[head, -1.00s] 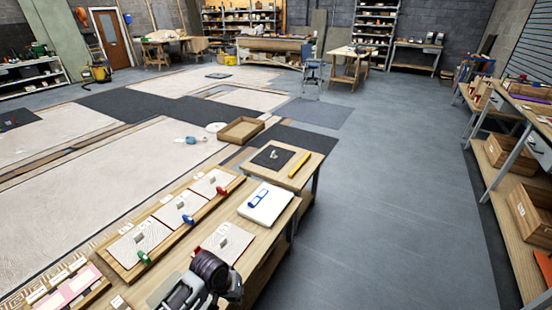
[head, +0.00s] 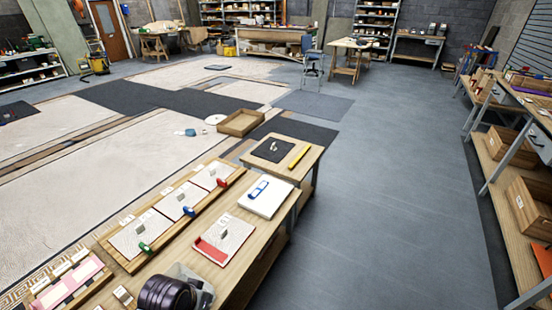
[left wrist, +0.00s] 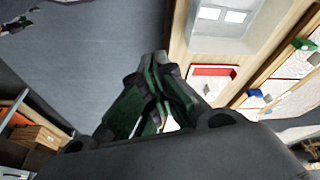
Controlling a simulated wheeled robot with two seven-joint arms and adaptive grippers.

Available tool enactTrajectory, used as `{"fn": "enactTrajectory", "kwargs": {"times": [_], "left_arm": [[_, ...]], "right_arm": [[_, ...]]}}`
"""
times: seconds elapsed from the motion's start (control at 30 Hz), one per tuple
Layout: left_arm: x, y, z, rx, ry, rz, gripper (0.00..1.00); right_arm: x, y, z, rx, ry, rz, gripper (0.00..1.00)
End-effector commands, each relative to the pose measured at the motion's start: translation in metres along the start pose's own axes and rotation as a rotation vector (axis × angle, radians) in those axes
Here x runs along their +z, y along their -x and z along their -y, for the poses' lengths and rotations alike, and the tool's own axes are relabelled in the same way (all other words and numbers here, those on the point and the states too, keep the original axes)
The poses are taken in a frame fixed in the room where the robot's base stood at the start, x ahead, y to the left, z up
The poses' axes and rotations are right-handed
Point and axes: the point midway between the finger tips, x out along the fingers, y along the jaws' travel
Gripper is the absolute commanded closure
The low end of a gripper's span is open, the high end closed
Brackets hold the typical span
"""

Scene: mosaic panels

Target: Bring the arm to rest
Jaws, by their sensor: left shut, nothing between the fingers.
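My left gripper (left wrist: 158,75) shows in the left wrist view with its dark green fingers together and nothing between them. It is beside the workbench edge, with grey floor on the picture's left. In the head view only a dark joint and a light link of my left arm show at the bottom edge, over the near end of the workbench (head: 255,221); its fingers are hidden there. My right gripper is in neither view.
A mosaic panel with a red strip (head: 225,238) lies on the workbench near my arm. A wooden tray (head: 127,265) holds several panels with coloured clips. A white block (head: 268,198) stands farther along. Open grey floor (head: 385,220) lies to the right.

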Motion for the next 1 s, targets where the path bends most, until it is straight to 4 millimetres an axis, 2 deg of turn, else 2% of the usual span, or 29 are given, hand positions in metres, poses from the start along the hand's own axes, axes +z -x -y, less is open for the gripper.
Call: {"fn": "enactTrajectory", "kwargs": {"times": [0.43,0.77,1.0], "left_arm": [[0.018,0.019,0.021,-0.056,-0.012,0.005,1.00],[0.017,-0.003,0.021,-0.054,-0.013,0.014,1.00],[0.019,-0.027,0.022,-0.052,-0.014,0.025,1.00]], "right_arm": [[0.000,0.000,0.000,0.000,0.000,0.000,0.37],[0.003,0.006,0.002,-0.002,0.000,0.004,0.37],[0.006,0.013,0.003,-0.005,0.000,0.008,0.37]]}}
